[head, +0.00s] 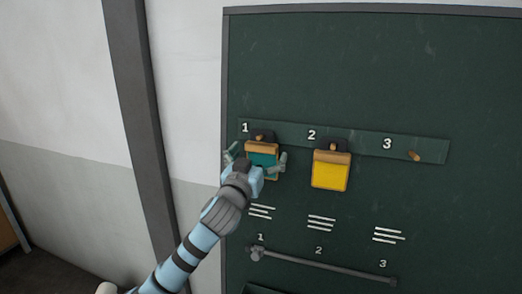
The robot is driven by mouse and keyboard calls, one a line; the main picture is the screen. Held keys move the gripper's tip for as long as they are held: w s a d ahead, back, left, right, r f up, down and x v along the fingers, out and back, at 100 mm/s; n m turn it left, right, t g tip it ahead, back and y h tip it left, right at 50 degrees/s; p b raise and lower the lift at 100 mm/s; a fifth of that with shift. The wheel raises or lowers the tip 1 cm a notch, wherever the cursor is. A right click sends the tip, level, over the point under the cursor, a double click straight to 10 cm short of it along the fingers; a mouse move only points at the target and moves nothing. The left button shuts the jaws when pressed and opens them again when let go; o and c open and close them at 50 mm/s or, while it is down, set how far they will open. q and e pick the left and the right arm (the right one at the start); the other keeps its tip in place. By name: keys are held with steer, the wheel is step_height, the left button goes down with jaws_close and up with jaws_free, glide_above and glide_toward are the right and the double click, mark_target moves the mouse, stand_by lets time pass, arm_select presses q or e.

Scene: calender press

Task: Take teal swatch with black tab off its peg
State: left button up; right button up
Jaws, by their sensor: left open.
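The teal swatch (262,160) hangs at peg 1 on the dark green board, under an orange-brown strip with a black tab (261,135) above it. My left gripper (256,159) is at the swatch, its fingers spread open to either side of it. The gripper body and wrist hide the swatch's lower part. I cannot tell whether the fingers touch it. My right gripper is out of view.
A yellow swatch (330,175) with a black tab hangs at peg 2, close to the right. Peg 3 (415,155) is bare. A grey rail (325,267) runs across the board below. A dark post (140,110) stands left of the board.

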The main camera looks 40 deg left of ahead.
arm_select(q)
steer(key=shift+w+a+r, duration=0.2)
steer(key=shift+w, duration=0.4)
steer(key=shift+w+f, duration=0.1)
steer(key=shift+w, duration=0.1)
steer(key=shift+s, duration=0.1)
steer(key=c, duration=1.3)
steer(key=shift+o, duration=0.2)
